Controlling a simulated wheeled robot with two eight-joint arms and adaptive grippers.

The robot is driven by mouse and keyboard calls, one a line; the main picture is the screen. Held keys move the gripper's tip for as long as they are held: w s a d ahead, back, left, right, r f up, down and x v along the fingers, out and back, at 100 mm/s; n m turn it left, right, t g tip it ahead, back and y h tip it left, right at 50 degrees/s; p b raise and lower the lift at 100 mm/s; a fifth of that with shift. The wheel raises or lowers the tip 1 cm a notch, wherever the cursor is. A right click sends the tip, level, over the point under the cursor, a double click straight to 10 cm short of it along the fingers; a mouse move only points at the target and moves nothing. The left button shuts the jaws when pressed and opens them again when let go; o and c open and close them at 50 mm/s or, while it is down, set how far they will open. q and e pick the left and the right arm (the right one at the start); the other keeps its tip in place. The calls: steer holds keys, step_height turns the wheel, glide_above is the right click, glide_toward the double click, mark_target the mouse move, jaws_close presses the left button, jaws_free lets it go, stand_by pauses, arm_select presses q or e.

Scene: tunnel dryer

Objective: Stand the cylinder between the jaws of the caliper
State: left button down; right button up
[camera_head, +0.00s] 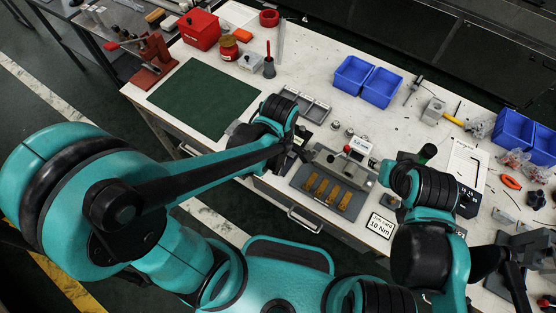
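Several small metal cylinders (349,132) stand on the white bench, just behind a grey tray with a small white sign. I cannot tell which of them is the task's cylinder. I cannot make out the caliper for certain; a grey metal fixture (345,166) lies beside the sign. My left gripper (303,153) points down near the left end of this tray, left of the small cylinders; its fingers are too small and dark to read. My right gripper (398,165) is to the right of the tray, mostly hidden behind its own wrist.
Brass-coloured blocks (327,191) lie in the dark tray. A grey divided tray (312,109) stands behind it. A torque label (380,225) lies at the front edge. Blue bins (352,75) stand at the back, a green mat (205,98) at left. The bench right of the mat is partly clear.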

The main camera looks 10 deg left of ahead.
arm_select(q)
steer(key=w+a+f+b, duration=0.1)
steer(key=w+f, duration=0.1)
steer(key=w, duration=0.1)
steer(key=w+a+f+b, duration=0.1)
steer(key=w+a+f, duration=0.1)
steer(key=w, duration=0.2)
steer(key=w+a+f+b, duration=0.1)
steer(key=w+f+b, duration=0.1)
steer(key=w, duration=0.1)
steer(key=shift+w+a+f, duration=0.15)
steer(key=shift+a+f, duration=0.15)
steer(key=shift+f, duration=0.1)
step_height(320, 180, down, 4)
steer(key=shift+f+b, duration=0.1)
steer(key=shift+b, duration=0.85)
steer(key=c, duration=1.8)
jaws_free()
steer(key=shift+f, duration=0.1)
steer(key=o, duration=0.4)
steer(key=shift+r, duration=0.2)
